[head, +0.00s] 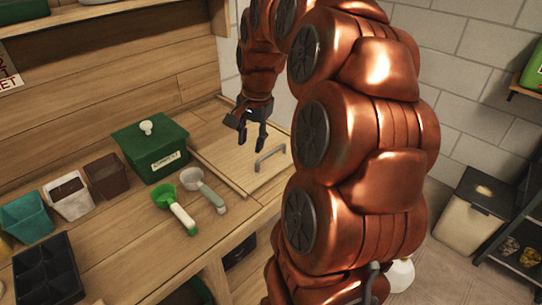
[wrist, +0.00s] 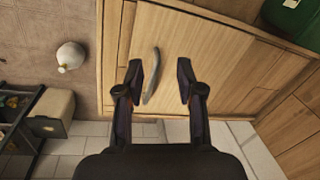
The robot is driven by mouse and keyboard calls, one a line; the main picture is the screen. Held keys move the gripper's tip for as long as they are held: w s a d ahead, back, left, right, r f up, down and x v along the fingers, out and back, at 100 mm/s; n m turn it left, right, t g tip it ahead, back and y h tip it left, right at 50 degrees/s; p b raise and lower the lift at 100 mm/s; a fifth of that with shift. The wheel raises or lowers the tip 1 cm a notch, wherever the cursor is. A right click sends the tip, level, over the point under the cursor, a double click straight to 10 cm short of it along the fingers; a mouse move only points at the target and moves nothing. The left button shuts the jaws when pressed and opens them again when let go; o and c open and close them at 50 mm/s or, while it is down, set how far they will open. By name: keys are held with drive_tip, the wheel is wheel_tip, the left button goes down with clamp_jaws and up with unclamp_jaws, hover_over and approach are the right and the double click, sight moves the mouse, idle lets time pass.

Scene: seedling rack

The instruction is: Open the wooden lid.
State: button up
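The wooden lid (head: 222,148) lies flat and closed in the bench top at the right end. It has a grey bar handle (head: 271,158) near its front edge. In the wrist view the lid (wrist: 215,50) fills the upper middle, and the handle (wrist: 151,75) shows between the fingertips, closer to the left one. My gripper (head: 252,137) is open and empty, above the lid and pointing down. In the wrist view its two fingers (wrist: 171,80) are spread apart. I cannot tell how high the fingertips are over the handle.
A green lidded box (head: 150,150) stands just left of the lid. A green scoop (head: 175,208) and a grey-green scoop (head: 203,188) lie in front of it. Small pots and a black seedling tray (head: 47,272) are further left. A wall rises behind the lid.

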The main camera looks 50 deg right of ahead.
sight(270, 152)
drive_tip(key=d+f+m+b, duration=0.15)
drive_tip(key=d+m, duration=0.25)
drive_tip(key=d, duration=0.5)
drive_tip(key=shift+w+f+p, duration=0.25)
drive_tip(key=shift+w+f, duration=0.05)
drive_tip(key=shift+f, duration=0.95)
drive_tip(key=shift+w+f+p, duration=0.25)
drive_tip(key=shift+f+p, duration=0.05)
drive_tip(key=shift+f, duration=0.9)
drive_tip(key=shift+w+f+p, duration=0.25)
drive_tip(key=shift+w+f, duration=0.05)
drive_tip(key=shift+f, duration=0.95)
drive_tip(key=shift+a, duration=0.1)
clamp_jaws()
